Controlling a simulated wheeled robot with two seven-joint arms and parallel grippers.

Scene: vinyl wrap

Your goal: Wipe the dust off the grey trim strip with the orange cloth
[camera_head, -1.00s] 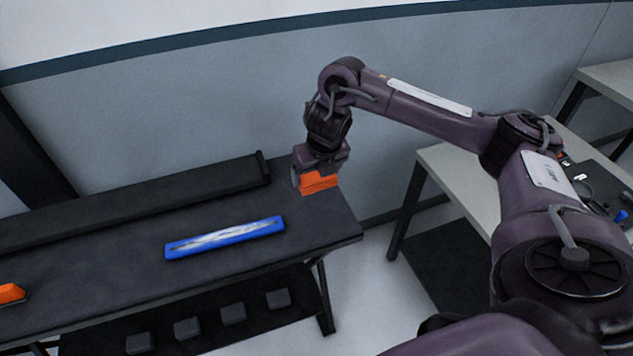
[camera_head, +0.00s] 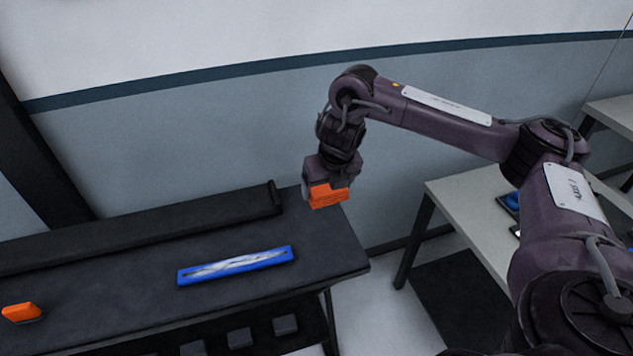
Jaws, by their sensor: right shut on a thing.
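The trim strip (camera_head: 238,265) lies on the dark table as a pale grey, white-streaked band inside a long blue holder (camera_head: 188,277). The holder lies slightly slanted near the right part of the table. My right gripper (camera_head: 327,188) points down and is shut on the orange cloth (camera_head: 328,197), a folded block hanging below the fingers. The cloth is up and to the right of the strip in the picture, apart from it, over the table's back right end. My left gripper is not in view.
A long black bar (camera_head: 130,232) runs along the back of the dark table (camera_head: 110,300). An orange block (camera_head: 20,312) with a dark base lies at the far left. A pale table (camera_head: 450,205) with small items stands to the right, across a floor gap.

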